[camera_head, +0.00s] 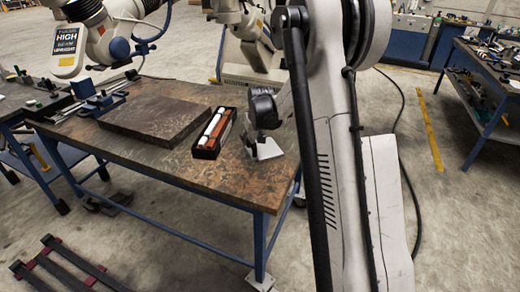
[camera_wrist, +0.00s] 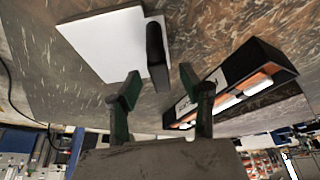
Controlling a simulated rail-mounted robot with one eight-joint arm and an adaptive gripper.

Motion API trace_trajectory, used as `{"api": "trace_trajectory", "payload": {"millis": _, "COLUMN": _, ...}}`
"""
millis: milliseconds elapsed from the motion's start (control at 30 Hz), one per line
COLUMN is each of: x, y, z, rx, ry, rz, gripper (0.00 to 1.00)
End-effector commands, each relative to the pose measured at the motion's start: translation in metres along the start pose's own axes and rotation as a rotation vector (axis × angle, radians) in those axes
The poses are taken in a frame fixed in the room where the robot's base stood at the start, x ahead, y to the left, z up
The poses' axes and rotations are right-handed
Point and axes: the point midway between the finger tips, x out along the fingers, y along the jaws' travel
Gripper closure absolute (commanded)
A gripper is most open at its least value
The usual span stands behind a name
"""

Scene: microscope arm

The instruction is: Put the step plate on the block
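A flat white plate (camera_wrist: 105,45), perhaps the step plate, lies on the table at the upper left of the wrist view. It also shows in the head view (camera_head: 269,149), below my gripper. An upright dark piece (camera_wrist: 157,55) stands at the plate's right edge; I cannot tell whether it is joined to the plate. My gripper (camera_wrist: 160,80) is open, its green-padded fingers apart, with the dark piece ahead between them and gaps on both sides. In the head view my arm partly hides the gripper (camera_head: 263,110). I cannot tell for certain which thing is the block; a dark thick slab (camera_head: 155,118) lies on the table.
A black open box (camera_head: 207,153) with white and reddish-brown pieces stands left of my gripper in the head view. It is at the right in the wrist view (camera_wrist: 275,60). A blue clamp-like fixture (camera_head: 95,98) is at the table's left end. The table's (camera_head: 185,172) front strip is clear.

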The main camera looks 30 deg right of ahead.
Motion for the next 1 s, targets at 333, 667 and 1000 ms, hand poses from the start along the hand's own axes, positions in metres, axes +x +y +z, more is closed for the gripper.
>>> {"api": "trace_trajectory", "payload": {"millis": 333, "x": 0.020, "y": 0.000, "z": 0.000, "rx": 0.000, "ry": 0.000, "rz": 0.000, "gripper": 0.60}}
{"api": "trace_trajectory", "payload": {"millis": 667, "x": 0.020, "y": 0.000, "z": 0.000, "rx": 0.000, "ry": 0.000, "rz": 0.000, "gripper": 0.96}}
{"api": "trace_trajectory", "payload": {"millis": 1000, "x": 0.019, "y": 0.000, "z": -0.001, "rx": 0.000, "ry": 0.000, "rz": 0.000, "gripper": 1.00}}
